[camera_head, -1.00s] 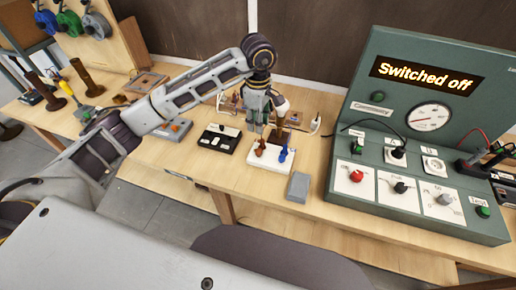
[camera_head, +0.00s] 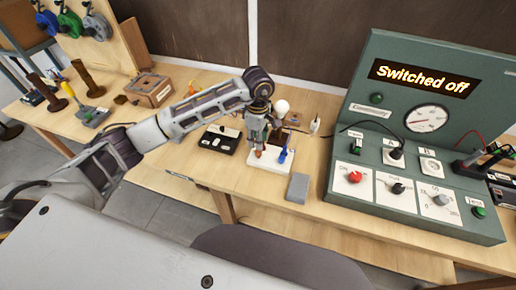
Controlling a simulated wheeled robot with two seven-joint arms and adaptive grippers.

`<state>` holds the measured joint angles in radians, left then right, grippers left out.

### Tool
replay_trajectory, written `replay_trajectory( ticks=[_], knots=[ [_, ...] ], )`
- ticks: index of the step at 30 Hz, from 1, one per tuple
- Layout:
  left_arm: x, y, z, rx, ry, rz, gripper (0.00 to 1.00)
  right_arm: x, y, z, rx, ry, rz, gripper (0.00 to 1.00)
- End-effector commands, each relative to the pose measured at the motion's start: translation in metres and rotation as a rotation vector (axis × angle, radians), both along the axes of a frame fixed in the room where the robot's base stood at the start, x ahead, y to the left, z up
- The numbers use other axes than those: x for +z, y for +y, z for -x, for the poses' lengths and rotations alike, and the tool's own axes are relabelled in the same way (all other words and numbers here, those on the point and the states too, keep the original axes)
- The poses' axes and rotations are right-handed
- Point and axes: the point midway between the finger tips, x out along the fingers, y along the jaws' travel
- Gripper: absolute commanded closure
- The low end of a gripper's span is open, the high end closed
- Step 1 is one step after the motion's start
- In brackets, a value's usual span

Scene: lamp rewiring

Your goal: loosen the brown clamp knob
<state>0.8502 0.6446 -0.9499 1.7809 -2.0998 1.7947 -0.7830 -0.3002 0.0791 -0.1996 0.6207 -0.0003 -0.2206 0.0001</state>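The brown clamp knob (camera_head: 258,153) stands on the left part of a white block (camera_head: 262,167) on the bench. A blue knob (camera_head: 284,155) stands on the same block to its right. My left gripper (camera_head: 257,145) points down right over the brown knob, with its fingertips at or around the knob's top. The fingers hide the upper part of the knob, and I cannot tell whether they are closed on it. My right gripper is not in view.
A black switch block (camera_head: 220,140) is left of the white block, and a grey block (camera_head: 298,187) is to its right. A lamp bulb (camera_head: 281,106) stands just behind the gripper. The green test panel (camera_head: 372,125) reads "Switched off".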

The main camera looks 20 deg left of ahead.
Motion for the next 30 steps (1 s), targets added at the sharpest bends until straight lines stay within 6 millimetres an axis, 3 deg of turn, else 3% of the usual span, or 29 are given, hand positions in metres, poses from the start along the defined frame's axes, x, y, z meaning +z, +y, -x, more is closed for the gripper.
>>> replay_trajectory(
  ticks=[15, 28, 30],
  knots=[
    [-0.057, 0.0, 0.001, 0.0, 0.001, 0.001, 0.68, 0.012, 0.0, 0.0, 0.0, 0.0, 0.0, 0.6],
    [-0.063, 0.0, 0.0, 0.0, 0.0, 0.0, 0.68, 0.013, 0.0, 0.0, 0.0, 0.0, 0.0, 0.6],
    [-0.063, 0.0, 0.0, 0.0, 0.0, 0.0, 0.76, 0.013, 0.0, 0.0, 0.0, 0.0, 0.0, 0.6]
  ],
)
